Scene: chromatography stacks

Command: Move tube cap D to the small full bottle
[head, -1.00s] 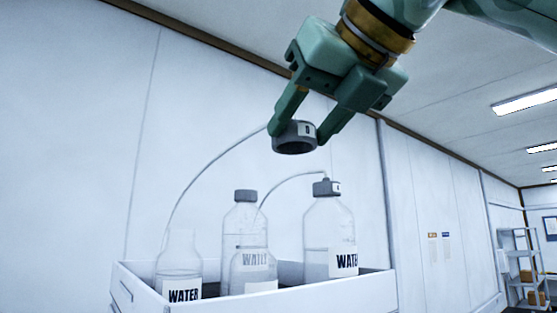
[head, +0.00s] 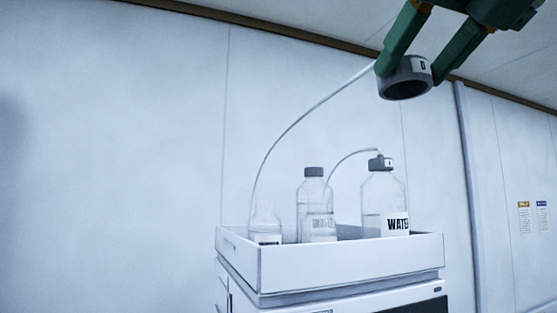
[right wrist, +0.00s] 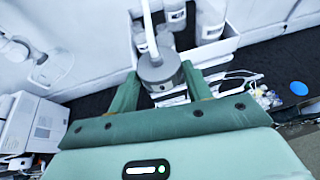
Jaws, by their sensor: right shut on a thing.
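Tube cap D (head: 404,84) is a dark grey ring with a white label marked D, hanging above the tray, clear of every bottle. My right gripper (head: 407,74) is shut on it; the right wrist view also shows the cap (right wrist: 160,74) between the fingers (right wrist: 165,80). A thin white tube (head: 310,113) runs from the cap down to the uncapped small bottle (head: 265,216) at the tray's left. Another small bottle (head: 320,228) appears in front of a grey-capped bottle (head: 312,190); their outlines overlap. Which small bottle is full is unclear. My left gripper is not in view.
The white tray (head: 350,262) sits on top of a white instrument. A larger bottle (head: 384,195) with its own tube cap (head: 380,163) stands at the tray's right. The wall behind is plain; the air between cap and bottles holds only tubes.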

